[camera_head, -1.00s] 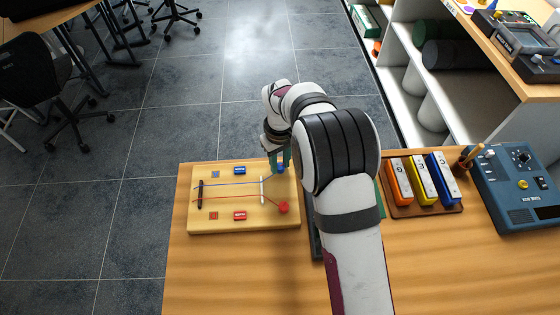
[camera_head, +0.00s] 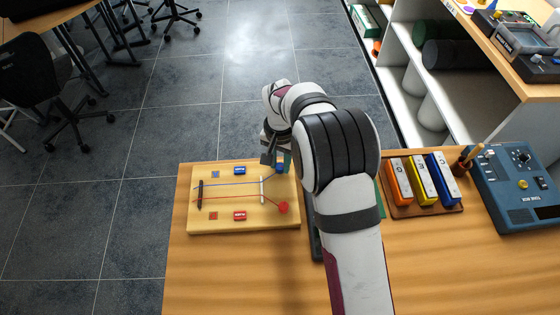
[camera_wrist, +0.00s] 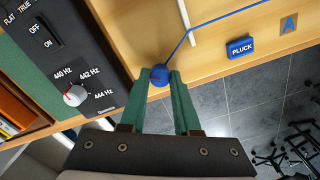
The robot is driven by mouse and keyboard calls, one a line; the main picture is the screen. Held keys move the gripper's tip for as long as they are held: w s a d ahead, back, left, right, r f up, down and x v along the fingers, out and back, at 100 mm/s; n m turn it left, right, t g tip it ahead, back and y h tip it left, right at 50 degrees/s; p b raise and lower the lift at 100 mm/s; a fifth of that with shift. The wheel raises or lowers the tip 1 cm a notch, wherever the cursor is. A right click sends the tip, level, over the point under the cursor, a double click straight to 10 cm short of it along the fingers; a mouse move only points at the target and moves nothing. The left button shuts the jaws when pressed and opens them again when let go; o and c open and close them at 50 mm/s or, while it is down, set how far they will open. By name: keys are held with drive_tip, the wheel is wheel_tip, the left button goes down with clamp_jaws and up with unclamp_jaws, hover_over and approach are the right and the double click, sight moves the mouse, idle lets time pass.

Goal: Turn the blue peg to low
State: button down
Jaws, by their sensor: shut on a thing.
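The blue peg (camera_wrist: 160,75) shows in the wrist view as a round blue knob with a small red mark on it. It sits at the edge of a pale wooden string board (camera_head: 245,222), where the blue string ends. My gripper (camera_wrist: 161,80) is shut on the peg, one green finger on each side of it. In the head view the gripper (camera_head: 276,160) is at the board's upper right corner, and my arm hides most of the peg. No low marking is readable near the peg.
The board also carries a red peg (camera_head: 283,207), a blue PLUCK button (camera_wrist: 240,48) and a red button (camera_head: 240,216). A dark tuner with a dial (camera_wrist: 75,95) lies beside the board. Coloured bars (camera_head: 422,180) and a blue tone box (camera_head: 518,185) stand to the right.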

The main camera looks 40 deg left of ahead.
sight(280, 166)
drive_tip(key=m, duration=0.5)
drive_tip(key=shift+m, duration=0.3)
drive_tip(key=m, duration=0.5)
drive_tip(key=shift+s+m, duration=0.1)
drive_tip(key=shift+m, duration=0.2)
drive_tip(key=c, duration=0.6)
unclamp_jaws()
drive_tip(key=shift+c, duration=0.2)
drive_tip(key=shift+r, duration=0.1)
wheel_tip(280, 166, up, 16)
